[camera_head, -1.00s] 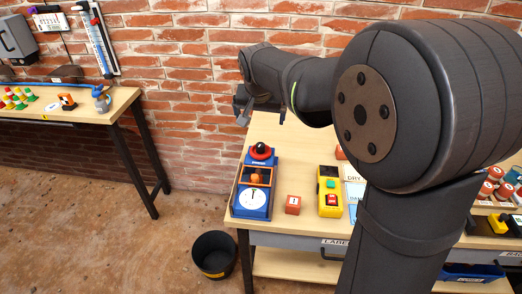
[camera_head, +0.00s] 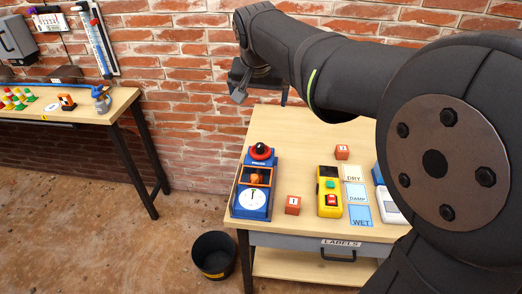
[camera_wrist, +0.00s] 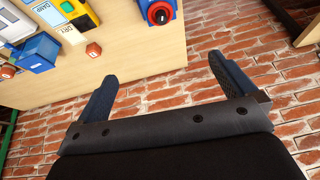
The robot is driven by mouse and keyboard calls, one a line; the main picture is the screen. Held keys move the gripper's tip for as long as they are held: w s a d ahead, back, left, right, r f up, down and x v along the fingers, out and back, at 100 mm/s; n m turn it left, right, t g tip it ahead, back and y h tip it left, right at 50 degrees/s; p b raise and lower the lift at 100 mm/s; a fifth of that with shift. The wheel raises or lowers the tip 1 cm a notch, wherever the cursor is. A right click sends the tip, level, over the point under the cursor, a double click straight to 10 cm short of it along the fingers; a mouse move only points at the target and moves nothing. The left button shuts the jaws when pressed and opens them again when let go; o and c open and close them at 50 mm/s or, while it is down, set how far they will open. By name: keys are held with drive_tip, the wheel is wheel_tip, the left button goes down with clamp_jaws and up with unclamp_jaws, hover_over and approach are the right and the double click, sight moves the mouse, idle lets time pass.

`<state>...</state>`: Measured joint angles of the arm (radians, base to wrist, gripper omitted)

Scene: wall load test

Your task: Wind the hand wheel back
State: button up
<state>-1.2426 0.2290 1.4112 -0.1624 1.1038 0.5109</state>
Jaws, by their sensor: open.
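A blue device (camera_head: 241,203) stands at the left end of the wooden bench. It has a red hand wheel (camera_head: 262,151) with a black knob at its back, an orange frame with an orange ball in its middle, and a white dial (camera_head: 251,199) at its front. My gripper (camera_head: 261,95) is open and empty, above and behind the device, apart from it. In the wrist view, the red wheel (camera_wrist: 160,14) shows at the top, beyond the gap between my open fingers (camera_wrist: 163,68). The dial is outside the wrist view.
Two orange cubes (camera_head: 293,205) (camera_head: 342,152), a yellow meter (camera_head: 329,192) and DRY, DAMP, WET cards (camera_head: 361,213) lie to the right. A brick wall (camera_head: 190,130) stands close behind. A black bin (camera_head: 214,255) is on the floor. The bench's back-left area is clear.

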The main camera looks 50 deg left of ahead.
drive_tip(key=shift+s+d+r, duration=0.1)
drive_tip(key=shift+d+r, duration=0.05)
drive_tip(key=shift+r, duration=0.15)
